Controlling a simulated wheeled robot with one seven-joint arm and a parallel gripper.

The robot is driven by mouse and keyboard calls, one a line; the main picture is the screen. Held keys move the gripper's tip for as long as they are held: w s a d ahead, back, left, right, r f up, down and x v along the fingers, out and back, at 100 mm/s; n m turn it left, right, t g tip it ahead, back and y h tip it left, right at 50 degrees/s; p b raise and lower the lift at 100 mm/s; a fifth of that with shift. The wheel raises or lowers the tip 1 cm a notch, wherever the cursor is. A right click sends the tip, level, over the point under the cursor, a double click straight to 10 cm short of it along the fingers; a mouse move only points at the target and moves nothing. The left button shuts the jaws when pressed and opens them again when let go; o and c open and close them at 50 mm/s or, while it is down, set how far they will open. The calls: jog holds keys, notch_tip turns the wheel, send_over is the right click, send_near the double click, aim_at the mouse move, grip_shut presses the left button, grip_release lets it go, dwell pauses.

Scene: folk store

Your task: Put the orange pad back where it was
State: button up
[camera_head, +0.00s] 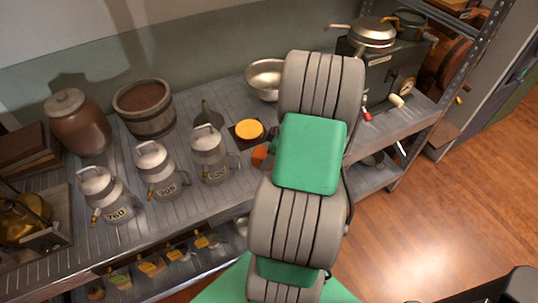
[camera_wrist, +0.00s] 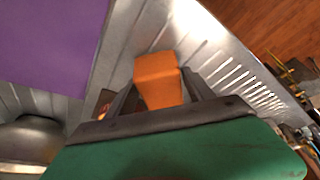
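The orange pad (camera_wrist: 158,80) is a small block between the two dark fingers of my gripper (camera_wrist: 160,88) in the wrist view. Both fingers appear to press its sides, so the gripper looks shut on it. In the head view the pad (camera_head: 260,156) peeks out left of my arm, above the metal counter (camera_head: 226,188). My arm hides the gripper there, and I cannot tell whether the pad touches the counter. A round yellow-orange disc (camera_head: 249,130) lies on a dark square base just behind it.
Metal jugs (camera_head: 211,155) stand left of the pad, with a small funnel (camera_head: 208,115) behind. A metal bowl (camera_head: 267,79) is at the back. A flat purple surface (camera_wrist: 45,40) fills the wrist view's upper left.

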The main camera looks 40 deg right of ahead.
jog(key=shift+o, duration=1.4)
jog(key=shift+r, duration=0.15)
jog(key=v, duration=1.1)
jog(key=w+a+r+m+g, duration=0.1)
jog(key=w+a+r, duration=0.1)
jog(key=a, duration=0.3)
jog(key=w+a+r, duration=0.2)
jog(key=a, duration=0.4)
jog(key=s+a+r+m+h, duration=0.1)
jog(key=s+a+m, duration=0.1)
jog(key=a, duration=0.7)
jog(key=s+a+r+m+h, duration=0.1)
jog(key=s+a+m, duration=0.1)
jog(key=a, duration=0.8)
jog(key=shift+s+r+m, duration=0.4)
jog(key=shift+s, duration=0.2)
notch_tip(320, 180, up, 2)
jog(key=shift+r+p, duration=0.25)
jog(key=shift+p, duration=0.7)
